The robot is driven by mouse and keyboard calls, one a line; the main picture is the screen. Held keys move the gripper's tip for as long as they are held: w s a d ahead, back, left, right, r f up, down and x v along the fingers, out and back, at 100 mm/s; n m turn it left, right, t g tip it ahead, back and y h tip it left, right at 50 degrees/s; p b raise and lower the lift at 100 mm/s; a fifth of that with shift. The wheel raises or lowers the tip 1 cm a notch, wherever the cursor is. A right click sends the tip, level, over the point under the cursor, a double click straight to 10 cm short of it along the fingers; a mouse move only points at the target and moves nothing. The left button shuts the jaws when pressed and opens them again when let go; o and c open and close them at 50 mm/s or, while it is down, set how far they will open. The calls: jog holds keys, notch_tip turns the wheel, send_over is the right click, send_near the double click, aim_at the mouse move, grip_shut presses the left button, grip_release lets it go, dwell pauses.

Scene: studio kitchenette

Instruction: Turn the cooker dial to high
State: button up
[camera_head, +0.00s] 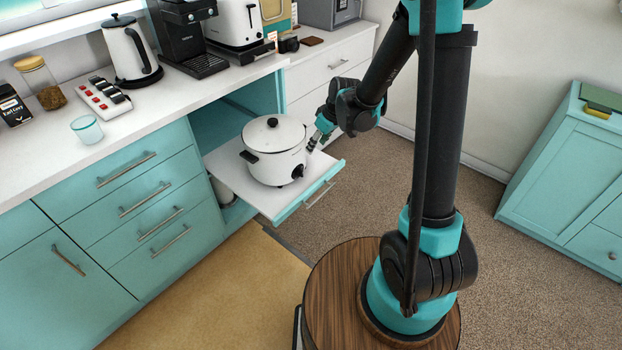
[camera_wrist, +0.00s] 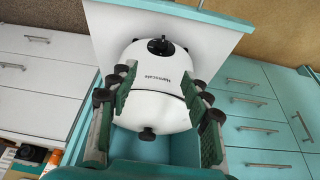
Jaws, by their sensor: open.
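The white cooker (camera_head: 276,160) with a pale lid and black knob stands on a pulled-out shelf (camera_head: 222,166) in the head view. Its black dial (camera_head: 298,171) is low on the side facing my arm. In the wrist view the cooker (camera_wrist: 150,90) appears upside down, with the dial (camera_wrist: 160,46) near the top. My gripper (camera_head: 316,138) is beside the cooker, a little above the dial. In the wrist view my gripper (camera_wrist: 159,80) is open, with its green-padded fingers spread and nothing between them held. The dial's setting is too small to read.
The counter (camera_head: 160,100) behind holds a kettle (camera_head: 130,50), a coffee machine (camera_head: 187,35), a power strip (camera_head: 104,97) and a glass (camera_head: 87,129). Turquoise drawers (camera_head: 140,200) are left of the shelf.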

aim_at(302, 171)
jog(key=x, duration=1.8)
jog(key=shift+s+a, duration=0.1)
jog(key=shift+a, duration=0.2)
grip_shut()
